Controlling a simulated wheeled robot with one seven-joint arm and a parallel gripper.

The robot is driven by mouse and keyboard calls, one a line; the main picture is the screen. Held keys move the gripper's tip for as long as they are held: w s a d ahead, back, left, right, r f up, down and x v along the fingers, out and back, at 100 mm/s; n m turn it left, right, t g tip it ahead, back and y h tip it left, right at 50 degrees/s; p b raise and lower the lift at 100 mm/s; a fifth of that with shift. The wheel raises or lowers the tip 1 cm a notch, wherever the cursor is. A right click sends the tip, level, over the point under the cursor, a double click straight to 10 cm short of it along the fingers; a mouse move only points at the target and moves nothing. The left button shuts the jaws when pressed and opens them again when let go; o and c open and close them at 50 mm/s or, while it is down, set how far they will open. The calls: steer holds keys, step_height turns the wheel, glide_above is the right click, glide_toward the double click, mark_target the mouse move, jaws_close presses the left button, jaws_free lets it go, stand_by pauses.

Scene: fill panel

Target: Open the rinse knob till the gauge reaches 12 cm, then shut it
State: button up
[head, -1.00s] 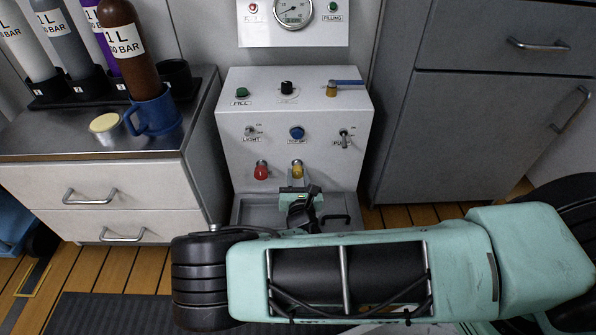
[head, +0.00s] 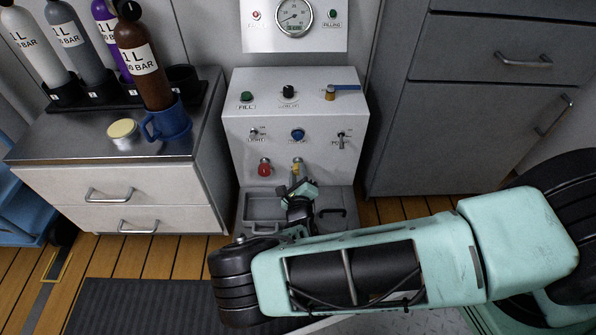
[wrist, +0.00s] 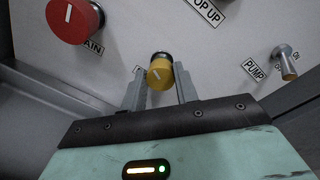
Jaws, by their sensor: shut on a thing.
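The yellow knob (head: 296,166) is low on the white panel's front face, right of the red knob (head: 264,168). My gripper (wrist: 161,88) is shut on the yellow knob, one finger on each side. In the head view my gripper (head: 298,183) is just below the knob. The round gauge (head: 294,16) is on the upper panel, with a needle and a small display too small to read.
A tray (head: 262,207) is below the knobs, partly behind my arm. The pump toggle (wrist: 287,62) is to the right of the yellow knob. Left is a counter (head: 90,148) with bottles, a blue mug (head: 167,122) and a lidded jar (head: 123,133). Grey cabinets (head: 470,130) stand at right.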

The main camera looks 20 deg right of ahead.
steer(key=n, duration=0.6)
steer(key=shift+f+h, duration=0.1)
steer(key=shift+h, duration=0.2)
stand_by(0.4)
steer(key=o, duration=1)
steer(key=shift+c, duration=0.2)
steer(key=p+v, duration=0.4)
steer(key=v, duration=1.3)
steer(key=shift+s, duration=0.2)
